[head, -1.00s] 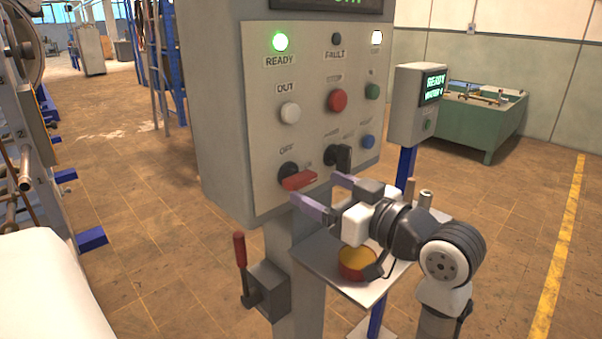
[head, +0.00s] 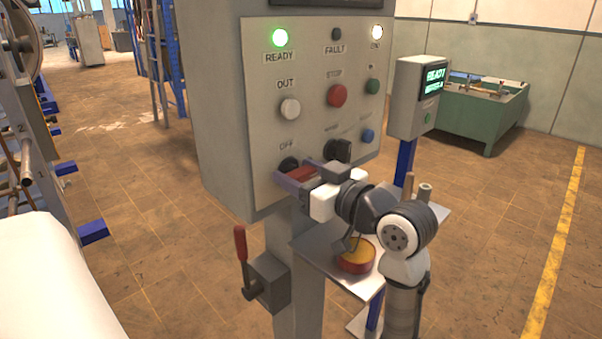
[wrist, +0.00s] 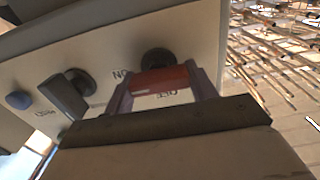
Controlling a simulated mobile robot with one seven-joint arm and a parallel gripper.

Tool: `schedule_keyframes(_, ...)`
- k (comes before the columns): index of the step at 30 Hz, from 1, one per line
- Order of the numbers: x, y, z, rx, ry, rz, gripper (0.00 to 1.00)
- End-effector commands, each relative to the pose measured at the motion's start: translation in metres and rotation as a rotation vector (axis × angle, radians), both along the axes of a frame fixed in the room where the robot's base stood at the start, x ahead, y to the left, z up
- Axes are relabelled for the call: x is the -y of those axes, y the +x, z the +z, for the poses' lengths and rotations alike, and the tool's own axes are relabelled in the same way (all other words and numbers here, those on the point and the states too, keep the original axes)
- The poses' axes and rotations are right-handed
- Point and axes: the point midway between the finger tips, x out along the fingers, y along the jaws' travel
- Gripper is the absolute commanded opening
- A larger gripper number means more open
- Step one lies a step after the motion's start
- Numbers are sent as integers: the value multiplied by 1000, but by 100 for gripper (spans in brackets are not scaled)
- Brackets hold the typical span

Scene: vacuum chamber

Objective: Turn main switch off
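The main switch is a rotary switch with a red handle (head: 302,173) on a dark round base, low on the left of the grey control panel. The OFF label is above it. In the wrist view the red handle (wrist: 165,80) lies sideways, its end toward the ON label. My gripper (head: 298,177) is at the panel with its two purple fingers spread wide, one at each end of the handle. In the wrist view the gripper (wrist: 163,90) straddles the handle; whether the fingers touch it is unclear. The gripper hides part of the ON label in the head view.
A black selector knob (head: 338,150) sits close right of the red handle. Above are a white OUT button (head: 290,108) and red STOP button (head: 336,95). The READY lamp (head: 280,38) glows green. A shelf with a red-yellow round object (head: 357,256) is below my arm. A red-handled lever (head: 241,243) is lower left.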

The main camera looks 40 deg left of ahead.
Motion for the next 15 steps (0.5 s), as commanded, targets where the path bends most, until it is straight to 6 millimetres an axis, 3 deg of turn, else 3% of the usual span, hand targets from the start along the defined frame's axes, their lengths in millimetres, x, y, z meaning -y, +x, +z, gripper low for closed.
schedule_keyframes(2,0,0,0,0,0,1,34)
schedule_keyframes(15,0,0,-3,102,-8,1,34)
